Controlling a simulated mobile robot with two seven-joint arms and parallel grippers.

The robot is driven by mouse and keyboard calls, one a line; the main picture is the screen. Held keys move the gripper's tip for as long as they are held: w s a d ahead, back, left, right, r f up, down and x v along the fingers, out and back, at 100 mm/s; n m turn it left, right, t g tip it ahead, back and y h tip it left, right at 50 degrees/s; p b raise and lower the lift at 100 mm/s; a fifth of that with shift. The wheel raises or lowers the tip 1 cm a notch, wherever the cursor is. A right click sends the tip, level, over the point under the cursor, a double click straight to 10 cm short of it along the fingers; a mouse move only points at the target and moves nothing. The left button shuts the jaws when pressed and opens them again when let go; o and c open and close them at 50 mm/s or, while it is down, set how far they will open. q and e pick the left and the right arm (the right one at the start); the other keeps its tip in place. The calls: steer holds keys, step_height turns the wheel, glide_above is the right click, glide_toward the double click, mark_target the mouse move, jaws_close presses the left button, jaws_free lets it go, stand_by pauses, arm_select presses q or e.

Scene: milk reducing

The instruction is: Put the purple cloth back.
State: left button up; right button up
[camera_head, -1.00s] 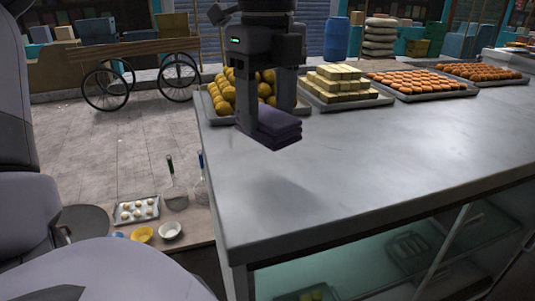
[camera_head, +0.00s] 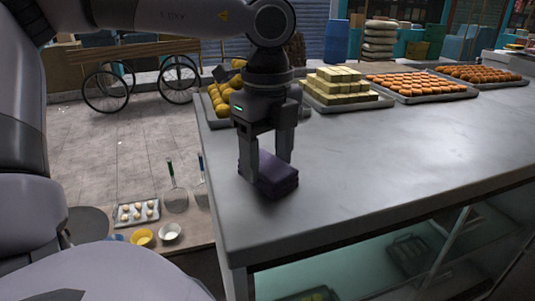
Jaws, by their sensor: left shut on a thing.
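The purple cloth (camera_head: 277,180) is a folded stack at the near left part of the grey counter (camera_head: 390,160). My left gripper (camera_head: 266,170) points down and is shut on the cloth, with one finger on each side of it. The cloth looks very low over the counter top; I cannot tell whether it touches it. My right gripper is not in view.
Trays of yellow round sweets (camera_head: 222,98), pale stacked blocks (camera_head: 338,85), orange sweets (camera_head: 415,84) and brown sweets (camera_head: 480,74) line the counter's back. A low board with bowls (camera_head: 170,232) lies left of the counter. The counter's middle is clear.

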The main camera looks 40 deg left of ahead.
mark_target(267, 164)
arm_select(q)
steer(key=o, duration=0.9)
steer(key=shift+o, duration=0.2)
step_height(267, 164, up, 12)
steer(key=shift+r+p, duration=0.15)
steer(key=shift+p, duration=0.2)
steer(key=shift+s, duration=0.1)
